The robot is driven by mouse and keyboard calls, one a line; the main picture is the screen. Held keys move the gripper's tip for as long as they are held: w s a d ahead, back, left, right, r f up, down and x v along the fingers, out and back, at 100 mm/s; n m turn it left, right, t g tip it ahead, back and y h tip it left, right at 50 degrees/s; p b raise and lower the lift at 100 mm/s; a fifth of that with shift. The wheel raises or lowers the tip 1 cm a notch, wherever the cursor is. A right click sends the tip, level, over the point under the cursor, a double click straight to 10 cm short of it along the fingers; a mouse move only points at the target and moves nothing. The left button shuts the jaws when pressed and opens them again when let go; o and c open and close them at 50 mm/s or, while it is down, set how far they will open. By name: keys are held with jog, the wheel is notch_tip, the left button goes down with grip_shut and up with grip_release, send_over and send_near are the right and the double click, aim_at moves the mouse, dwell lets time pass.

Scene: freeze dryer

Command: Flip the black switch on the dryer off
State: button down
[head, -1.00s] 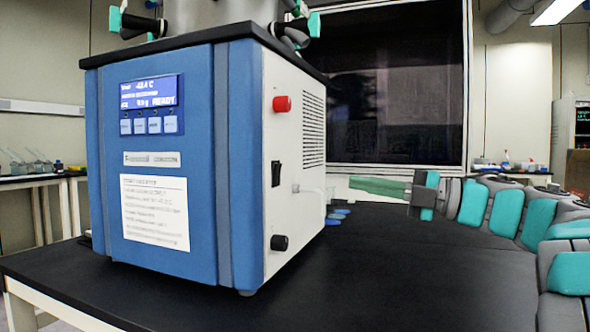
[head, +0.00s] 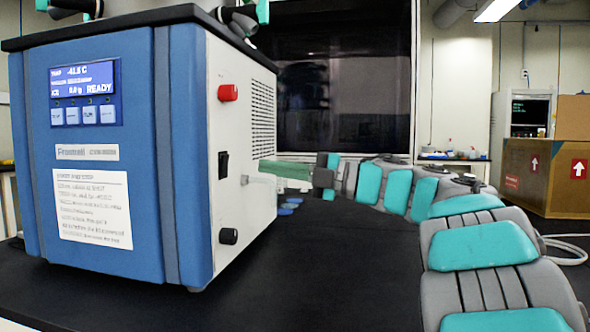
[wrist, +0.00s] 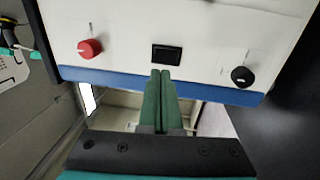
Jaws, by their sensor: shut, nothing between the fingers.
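The dryer (head: 185,200) is a blue and white box on a black table. Its white side panel carries the black rocker switch (head: 223,165), which also shows in the wrist view (wrist: 166,54). My gripper (head: 262,167) comes in from the right with its green fingers pointing at this panel. In the wrist view the fingers (wrist: 161,73) are pressed together and empty, with their tips just below the switch in the picture. I cannot tell whether they touch it. Which way the rocker is set is too small to tell.
A red knob (head: 228,92) sits above the switch and a black knob (head: 228,236) below it. Small blue discs (head: 287,206) lie on the table (head: 320,270). Its front right is bare.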

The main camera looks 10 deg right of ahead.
aim_at(226, 157)
jog(key=x, duration=0.6)
jog(key=shift+w+a, duration=0.1)
jog(key=shift+a, duration=0.2)
jog(key=shift+r+p, duration=0.1)
jog(key=shift+p, duration=0.2)
jog(key=p, duration=0.1)
jog(key=r+h+p, duration=0.1)
jog(key=p, duration=0.1)
jog(key=shift+w+a, duration=0.15)
jog(key=shift+a, duration=0.05)
jog(key=shift+a+f, duration=0.1)
